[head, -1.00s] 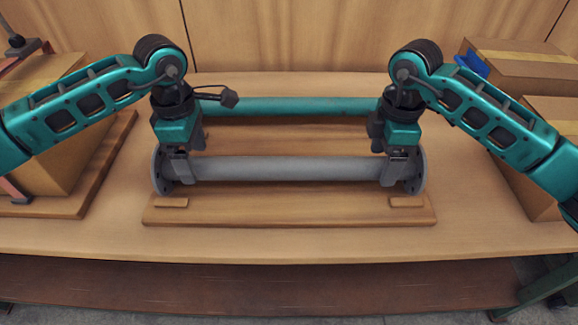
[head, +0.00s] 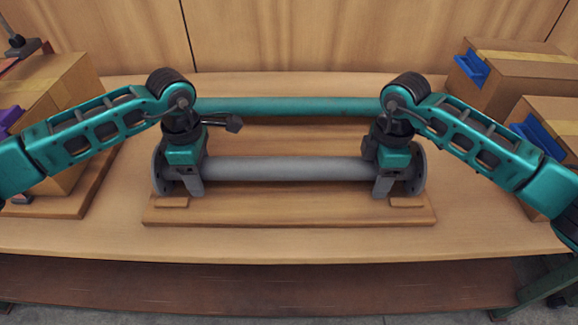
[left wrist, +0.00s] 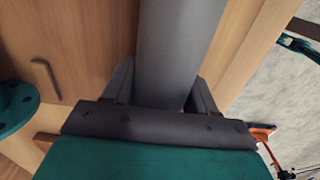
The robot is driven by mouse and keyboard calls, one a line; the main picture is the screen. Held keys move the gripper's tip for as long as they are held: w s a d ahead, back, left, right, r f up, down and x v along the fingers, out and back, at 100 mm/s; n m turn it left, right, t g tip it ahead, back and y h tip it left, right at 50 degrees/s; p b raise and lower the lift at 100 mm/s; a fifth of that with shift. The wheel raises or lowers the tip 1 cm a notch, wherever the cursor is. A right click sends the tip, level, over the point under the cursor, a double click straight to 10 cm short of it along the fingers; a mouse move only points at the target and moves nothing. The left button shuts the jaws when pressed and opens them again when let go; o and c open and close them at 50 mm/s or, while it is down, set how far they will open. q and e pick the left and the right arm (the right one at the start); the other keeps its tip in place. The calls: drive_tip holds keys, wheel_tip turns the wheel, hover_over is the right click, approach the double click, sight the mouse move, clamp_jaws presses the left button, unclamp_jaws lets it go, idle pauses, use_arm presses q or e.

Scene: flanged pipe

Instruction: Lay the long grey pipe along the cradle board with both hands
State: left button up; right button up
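The long grey pipe (head: 285,168) lies level along the wooden cradle board (head: 290,212), with a grey flange at each end, the left (head: 158,168) and the right (head: 419,172). My left gripper (head: 191,186) straddles the pipe just inside the left flange. In the left wrist view the pipe (left wrist: 178,45) passes between its fingers (left wrist: 163,95), which look spread, with a small gap on the right side. My right gripper (head: 383,188) straddles the pipe inside the right flange, its front finger standing in front of the pipe and apparently open. The pipe's underside is hidden.
A teal pipe (head: 290,106) runs parallel behind the grey one. Small wooden blocks (head: 171,202) sit at the board's front corners. Cardboard boxes stand at right (head: 515,75) and left (head: 65,75). The front table strip (head: 290,244) is clear.

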use_arm(q)
clamp_jaws()
use_arm(e)
clamp_jaws()
use_arm(q)
drive_tip(key=shift+r, duration=0.1)
use_arm(e)
drive_tip(key=shift+r, duration=0.1)
